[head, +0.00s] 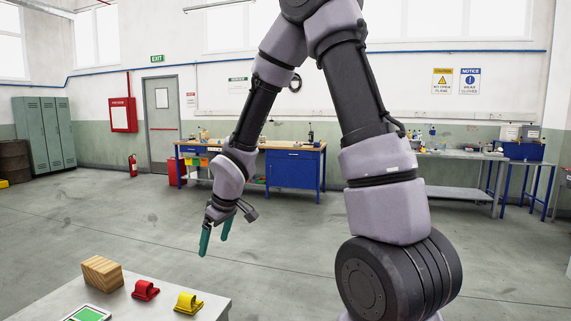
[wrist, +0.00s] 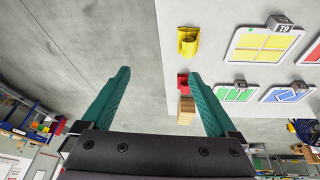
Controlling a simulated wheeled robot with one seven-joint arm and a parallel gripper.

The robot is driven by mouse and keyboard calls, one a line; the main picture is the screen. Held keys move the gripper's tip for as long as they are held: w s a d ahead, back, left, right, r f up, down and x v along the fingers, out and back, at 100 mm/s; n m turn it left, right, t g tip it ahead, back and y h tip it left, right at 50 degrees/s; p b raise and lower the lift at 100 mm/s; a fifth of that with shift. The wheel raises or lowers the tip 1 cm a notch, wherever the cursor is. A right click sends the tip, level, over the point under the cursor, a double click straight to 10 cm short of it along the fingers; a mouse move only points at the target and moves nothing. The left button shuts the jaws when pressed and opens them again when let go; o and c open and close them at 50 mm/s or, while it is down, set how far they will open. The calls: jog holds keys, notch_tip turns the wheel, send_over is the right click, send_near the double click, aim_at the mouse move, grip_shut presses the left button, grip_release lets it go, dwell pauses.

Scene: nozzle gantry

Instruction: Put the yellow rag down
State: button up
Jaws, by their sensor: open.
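The yellow rag (head: 188,303) lies folded on the light grey table top (head: 215,303), near the table's right edge in the head view. In the wrist view the yellow rag (wrist: 188,41) lies near the table edge, beyond my fingertips. My gripper (head: 214,239) has teal fingers and hangs in the air above and beyond the table, apart from the rag. In the wrist view my gripper (wrist: 160,80) is open, with nothing between its fingers.
A red rag (head: 145,290) and a wooden block (head: 102,272) sit left of the yellow rag. A card with a green square (head: 88,314) lies in front. The wrist view shows a yellow-square card (wrist: 264,43) and a blue one (wrist: 288,94). Open floor surrounds the table's far side.

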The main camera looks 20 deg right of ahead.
jog(key=s+d+r+m+t+h, duration=0.1)
jog(key=s+d+r+m, duration=0.5)
jog(key=r, duration=0.5)
jog(key=s+d+r+m+t+h, duration=0.1)
jog(key=s+d+r+m, duration=0.25)
jog(key=d+r, duration=0.6)
jog(key=s+r+m+t+y, duration=0.1)
jog(key=s+r+m, duration=0.2)
jog(key=s+r, duration=0.2)
jog(key=s, duration=0.3)
jog(key=shift+s+d+r+y, duration=0.3)
jog(key=shift+s+y, duration=0.1)
